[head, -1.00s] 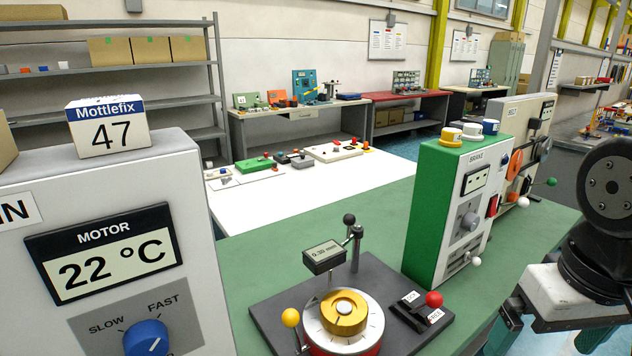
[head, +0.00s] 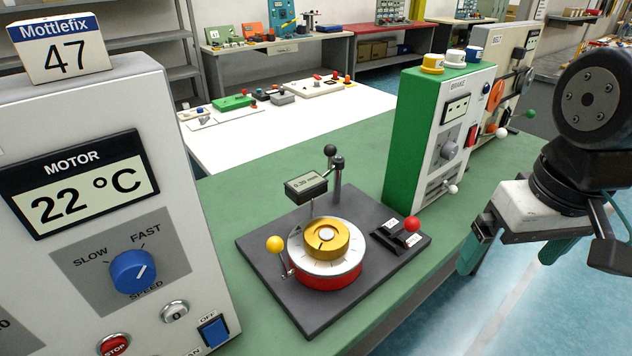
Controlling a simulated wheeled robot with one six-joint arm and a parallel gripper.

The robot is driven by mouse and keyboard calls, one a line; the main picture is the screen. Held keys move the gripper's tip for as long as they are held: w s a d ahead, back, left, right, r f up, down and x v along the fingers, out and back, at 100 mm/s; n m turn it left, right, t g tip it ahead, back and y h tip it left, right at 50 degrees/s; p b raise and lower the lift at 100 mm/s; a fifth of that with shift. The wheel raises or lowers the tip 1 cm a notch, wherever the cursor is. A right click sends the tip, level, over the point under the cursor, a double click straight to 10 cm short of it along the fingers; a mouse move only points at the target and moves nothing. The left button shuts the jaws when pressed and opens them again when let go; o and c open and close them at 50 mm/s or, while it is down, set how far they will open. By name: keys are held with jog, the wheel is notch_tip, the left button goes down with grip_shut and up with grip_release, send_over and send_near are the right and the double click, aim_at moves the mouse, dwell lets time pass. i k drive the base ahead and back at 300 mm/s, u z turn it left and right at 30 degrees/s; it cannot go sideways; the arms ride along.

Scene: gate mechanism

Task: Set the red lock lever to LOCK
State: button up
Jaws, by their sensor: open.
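The red lock lever knob (head: 411,224) sits on a small black block at the right side of a dark grey base plate (head: 318,318). Two white labels are on the block; they are too small to read clearly, and I cannot tell which one the lever points to. On the plate is a round dial (head: 327,256) with a brass hub and a red lower ring. My gripper (head: 512,258) is at the right, with its teal fingers spread and empty, apart from the lever, over the floor beyond the bench edge.
A motor panel (head: 195,262) with a blue knob stands at left. A green and white brake box (head: 408,140) stands behind the lever. A yellow knob (head: 275,244) and a small gauge (head: 306,184) rise beside the dial. The green bench (head: 235,190) has bare room around the plate.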

aim_at(412, 224)
jog(key=z, duration=0.9)
jog(key=k, duration=0.75)
jog(key=u, duration=0.9)
jog(key=i, duration=0.5)
